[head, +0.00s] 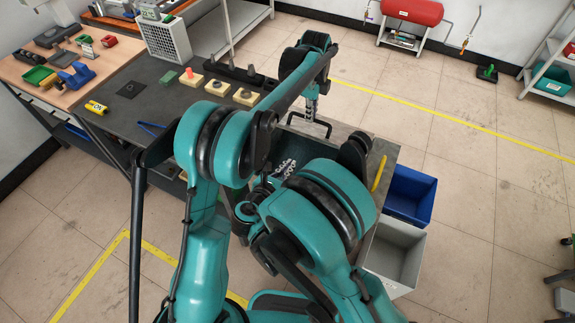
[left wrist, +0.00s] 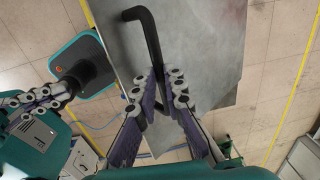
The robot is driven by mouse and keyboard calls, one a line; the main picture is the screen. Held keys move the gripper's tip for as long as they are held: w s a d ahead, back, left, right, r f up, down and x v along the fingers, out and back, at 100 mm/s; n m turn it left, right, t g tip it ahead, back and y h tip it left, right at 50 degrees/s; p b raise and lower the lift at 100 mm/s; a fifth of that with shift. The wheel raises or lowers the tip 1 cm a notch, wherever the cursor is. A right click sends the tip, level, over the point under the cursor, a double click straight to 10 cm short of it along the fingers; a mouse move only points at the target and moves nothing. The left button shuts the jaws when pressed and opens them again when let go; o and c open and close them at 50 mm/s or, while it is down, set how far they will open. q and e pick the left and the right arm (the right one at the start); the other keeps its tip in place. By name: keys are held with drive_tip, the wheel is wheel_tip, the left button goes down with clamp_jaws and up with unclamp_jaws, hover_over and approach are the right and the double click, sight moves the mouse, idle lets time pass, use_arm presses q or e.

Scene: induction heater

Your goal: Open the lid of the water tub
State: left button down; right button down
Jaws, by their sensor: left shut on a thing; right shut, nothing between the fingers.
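The water tub's lid shows in the left wrist view as a flat grey metal plate (left wrist: 205,45) with a bent black bar handle (left wrist: 150,35). My right gripper (head: 284,168) is lower and nearer, partly hidden by my arm, shut and empty. My arms hide much of the tub, and I cannot tell the lid's angle.
A dark workbench (head: 150,75) holds yellow blocks (head: 215,87) with small parts on the left. A blue bin (head: 410,195) and a grey bin (head: 395,255) stand on the right. A red tank (head: 412,10) is at the back wall. The floor on the right is mostly clear.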

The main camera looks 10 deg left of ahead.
sight(306, 135)
use_arm(q)
drive_tip(key=shift+w+d+f, duration=0.2)
drive_tip(key=shift+w, duration=0.05)
use_arm(e)
drive_tip(key=w+d, duration=0.2)
drive_tip(key=w, duration=0.6)
drive_tip(key=shift+d+r, duration=0.35)
drive_tip(key=shift+r, duration=0.1)
drive_tip(key=shift+w, duration=0.1)
drive_tip(key=shift+w+d+r+g, duration=0.15)
drive_tip(key=shift+w+r, duration=0.2)
drive_tip(key=shift+r, duration=0.2)
drive_tip(key=shift+w+d+r+g, duration=0.15)
drive_tip(key=shift+w+r, duration=0.15)
drive_tip(key=shift+r, duration=0.25)
use_arm(q)
drive_tip(key=c, duration=1.8)
unclamp_jaws()
drive_tip(key=shift+o, duration=1.1)
use_arm(e)
drive_tip(key=shift+w, duration=0.15)
use_arm(q)
drive_tip(key=shift+r, duration=0.1)
